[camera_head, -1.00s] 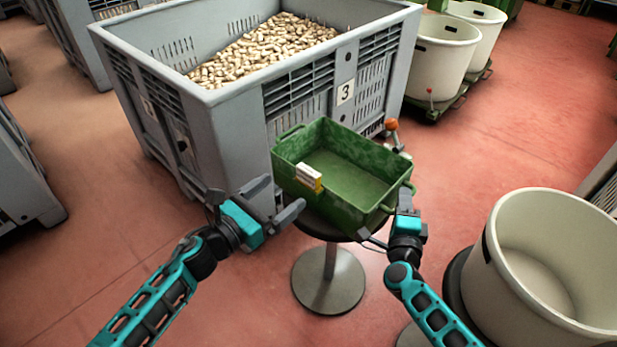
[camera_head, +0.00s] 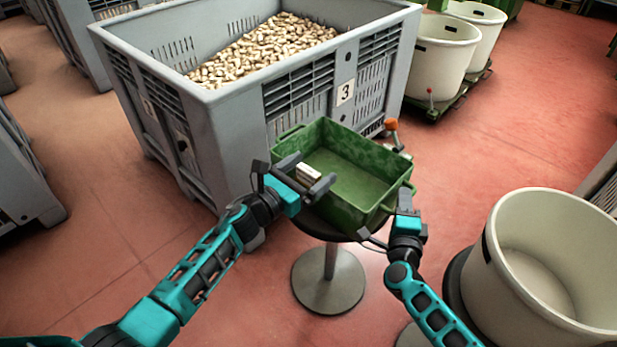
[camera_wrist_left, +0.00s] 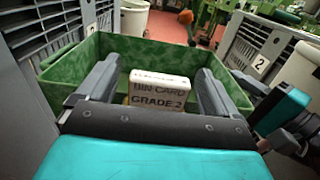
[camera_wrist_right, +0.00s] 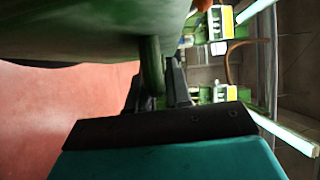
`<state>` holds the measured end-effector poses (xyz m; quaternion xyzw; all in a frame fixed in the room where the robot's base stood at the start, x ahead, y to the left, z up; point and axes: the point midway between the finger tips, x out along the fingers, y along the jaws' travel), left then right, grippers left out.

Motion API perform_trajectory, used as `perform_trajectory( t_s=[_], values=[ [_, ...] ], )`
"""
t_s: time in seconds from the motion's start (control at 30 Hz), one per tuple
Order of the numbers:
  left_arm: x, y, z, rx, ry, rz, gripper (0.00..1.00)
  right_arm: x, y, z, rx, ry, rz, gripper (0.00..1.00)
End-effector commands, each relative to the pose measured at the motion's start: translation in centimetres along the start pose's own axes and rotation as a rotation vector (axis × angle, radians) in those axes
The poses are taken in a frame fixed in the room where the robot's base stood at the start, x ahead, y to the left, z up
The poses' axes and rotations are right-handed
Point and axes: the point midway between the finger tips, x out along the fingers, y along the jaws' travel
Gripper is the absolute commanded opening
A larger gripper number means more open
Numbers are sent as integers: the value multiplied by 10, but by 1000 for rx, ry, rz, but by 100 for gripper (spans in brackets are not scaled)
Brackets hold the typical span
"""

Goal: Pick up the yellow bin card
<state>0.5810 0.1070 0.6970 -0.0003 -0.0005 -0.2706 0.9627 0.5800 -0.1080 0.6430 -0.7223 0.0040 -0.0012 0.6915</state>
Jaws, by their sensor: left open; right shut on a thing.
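The bin card (camera_head: 309,173) is a small pale block at the near left wall of the green crate (camera_head: 365,148). It also shows in the left wrist view (camera_wrist_left: 159,92), where its face reads "BIN CARD GRADE 2". My left gripper (camera_head: 314,171) is open, with one finger on each side of the card. Whether the fingers touch it I cannot tell. My right gripper (camera_head: 405,194) is shut on the crate's handle at its right end; the handle also shows between the fingers in the right wrist view (camera_wrist_right: 152,66).
The crate stands on a round stool (camera_head: 328,279). A large grey bin (camera_head: 225,140) full of cork stoppers, marked 3, stands close behind it. A cream tub (camera_head: 510,220) is at right, and more tubs (camera_head: 440,52) stand at the back. Red floor is free between them.

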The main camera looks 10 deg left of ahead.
Motion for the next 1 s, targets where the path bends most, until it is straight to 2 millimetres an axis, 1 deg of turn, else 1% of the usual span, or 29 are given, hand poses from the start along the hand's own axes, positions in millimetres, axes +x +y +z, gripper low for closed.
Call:
perform_trajectory(
  t_s=[0.03,0.13,0.7,0.9,1.0],
  values=[
    [0,0,0,0,0,0,94,-1,3,-1,-2,0,6,0],
    [0,0,0,0,0,0,93,-1,3,-1,-2,0,6,0],
    [-1,0,-1,1,1,0,38,-1,3,-1,-2,0,6,0],
    [-1,0,0,1,1,0,38,-1,3,-1,-2,0,6,0],
    [-1,1,3,5,1,-1,38,-1,3,-1,-2,0,6,0]
  ],
)
